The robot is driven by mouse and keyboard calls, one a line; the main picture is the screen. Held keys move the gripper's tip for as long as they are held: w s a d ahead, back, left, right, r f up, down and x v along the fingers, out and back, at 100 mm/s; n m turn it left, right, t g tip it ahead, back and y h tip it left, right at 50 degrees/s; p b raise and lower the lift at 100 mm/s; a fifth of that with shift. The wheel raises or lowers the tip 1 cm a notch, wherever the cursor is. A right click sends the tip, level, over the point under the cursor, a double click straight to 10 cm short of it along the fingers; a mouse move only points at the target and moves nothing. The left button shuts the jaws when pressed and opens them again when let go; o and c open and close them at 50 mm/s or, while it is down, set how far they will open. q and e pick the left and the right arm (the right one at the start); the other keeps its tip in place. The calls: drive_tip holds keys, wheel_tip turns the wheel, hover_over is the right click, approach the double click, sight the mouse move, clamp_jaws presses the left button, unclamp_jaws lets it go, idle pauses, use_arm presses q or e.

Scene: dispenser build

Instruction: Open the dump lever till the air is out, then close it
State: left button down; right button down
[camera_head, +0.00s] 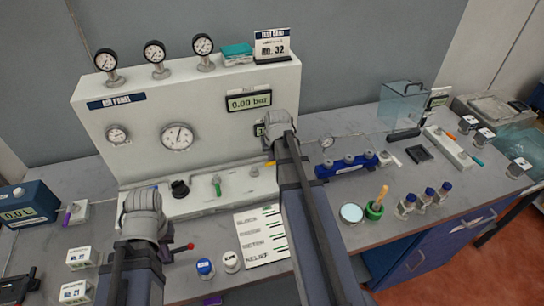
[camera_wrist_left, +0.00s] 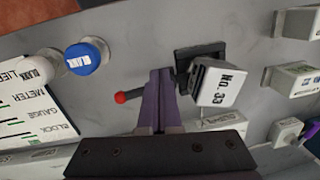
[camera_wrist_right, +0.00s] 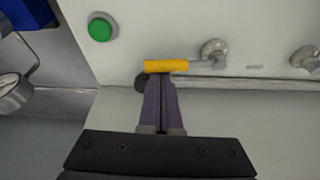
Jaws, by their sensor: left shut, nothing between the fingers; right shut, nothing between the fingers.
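A lever with a yellow handle (camera_wrist_right: 166,66) lies crosswise on the white panel in the right wrist view; its tip also shows in the head view (camera_head: 270,164). My right gripper (camera_wrist_right: 161,84) is shut and empty, its tips just at the yellow handle; I cannot tell if they touch. A second lever with a red ball (camera_wrist_left: 121,97) sits beside a block marked No. 33 (camera_wrist_left: 215,86). My left gripper (camera_wrist_left: 160,75) is shut and empty over that lever's rod, contact unclear. Which one is the dump lever is not labelled in view. The panel display (camera_head: 249,101) reads 0.00 bar.
A green button (camera_wrist_right: 100,29) is beside the yellow lever. Blue (camera_head: 205,267) and white caps stand near a printed card (camera_head: 262,237). Bottles (camera_head: 426,197) and a blue manifold (camera_head: 346,166) are at right.

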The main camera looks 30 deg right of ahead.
drive_tip(key=shift+s, duration=0.15)
drive_tip(key=s+m, duration=0.1)
drive_tip(key=m, duration=0.1)
drive_tip(key=s+m+h, duration=0.1)
drive_tip(key=shift+s+a+m+g, duration=0.1)
drive_tip(key=shift+a+m+g, duration=0.2)
drive_tip(key=shift+a+m, duration=0.1)
drive_tip(key=m, duration=0.1)
drive_tip(key=s+a+m, duration=0.1)
drive_tip(key=m, duration=0.1)
drive_tip(key=s+m+g+h, duration=0.1)
drive_tip(key=shift+s+a+m, duration=0.1)
drive_tip(key=shift+a+m, duration=0.2)
drive_tip(key=a+m, duration=0.1)
drive_tip(key=s+m+g, duration=0.1)
drive_tip(key=m, duration=0.1)
drive_tip(key=shift+a+m, duration=0.3)
drive_tip(key=shift+a, duration=0.1)
drive_tip(key=m, duration=0.1)
drive_tip(key=a+m, duration=0.1)
drive_tip(key=shift+s+a+m+g, duration=0.2)
drive_tip(key=shift+s+m+g, duration=0.1)
drive_tip(key=shift+g, duration=0.1)
drive_tip(key=shift+a, duration=0.25)
drive_tip(key=shift+s+a, duration=0.1)
drive_tip(key=shift+a, duration=0.7)
